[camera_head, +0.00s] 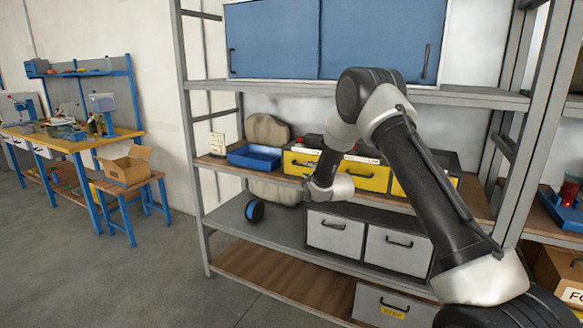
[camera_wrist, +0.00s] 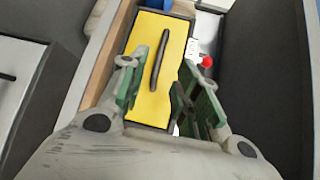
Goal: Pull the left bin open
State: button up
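The left bin (camera_head: 300,162) has a yellow front with a dark handle and sits in a dark case on the middle shelf, right of a blue tray. In the wrist view its yellow front (camera_wrist: 150,75) and black bar handle (camera_wrist: 160,60) show ahead, upright and shut as far as I can tell. My gripper (camera_wrist: 159,88) is open, with a green-padded finger on each side of the handle line. The fingers look apart from the handle. In the head view my wrist covers the fingers and part of the bins.
More yellow bins (camera_head: 366,175) stand to the right in the row. The blue tray (camera_head: 254,157) is at the left. A red-topped item (camera_wrist: 206,62) stands near the bin. White drawers (camera_head: 335,233) are on the shelf below, with a round black-and-blue item (camera_head: 255,211) left of them.

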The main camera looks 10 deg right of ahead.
jog(key=x, duration=0.7)
jog(key=shift+w+m, duration=0.3)
jog(key=shift+w, duration=0.1)
grip_shut()
